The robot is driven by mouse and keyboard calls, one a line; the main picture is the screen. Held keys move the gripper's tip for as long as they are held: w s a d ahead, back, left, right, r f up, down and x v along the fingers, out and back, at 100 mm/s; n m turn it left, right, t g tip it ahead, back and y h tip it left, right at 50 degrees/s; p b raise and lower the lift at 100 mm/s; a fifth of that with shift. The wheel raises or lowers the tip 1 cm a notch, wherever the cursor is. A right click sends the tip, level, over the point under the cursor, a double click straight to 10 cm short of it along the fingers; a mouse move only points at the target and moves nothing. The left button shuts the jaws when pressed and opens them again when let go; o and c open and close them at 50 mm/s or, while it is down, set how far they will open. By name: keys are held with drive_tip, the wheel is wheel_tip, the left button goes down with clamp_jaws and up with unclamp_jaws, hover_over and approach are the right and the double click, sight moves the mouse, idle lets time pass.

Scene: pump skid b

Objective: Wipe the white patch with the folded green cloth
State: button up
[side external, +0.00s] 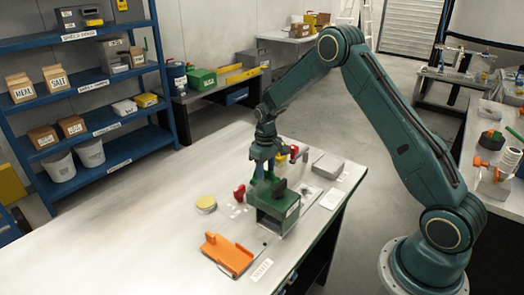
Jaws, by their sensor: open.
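My gripper (264,178) points down over the table, just behind and above a green block-like thing (272,212) with a dark piece on top. The gripper is open; its fingertips are partly hidden, and I cannot tell whether they touch anything. I cannot clearly pick out the folded green cloth; green also shows around the fingers. A flat white rectangle (332,199) lies on the table to the right of the block. Small white marks (237,211) lie to its left. I cannot tell which is the white patch.
An orange tray-like piece (228,254) lies at the front of the table (130,215). A round yellow-topped thing (206,203) and a red piece (239,193) stand left of the block. A grey box (328,165) is behind right. The table's left part is clear.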

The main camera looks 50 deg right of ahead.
sight(266, 170)
clamp_jaws()
drive_tip(key=shift+r, duration=0.1)
drive_tip(key=shift+r, duration=2.95)
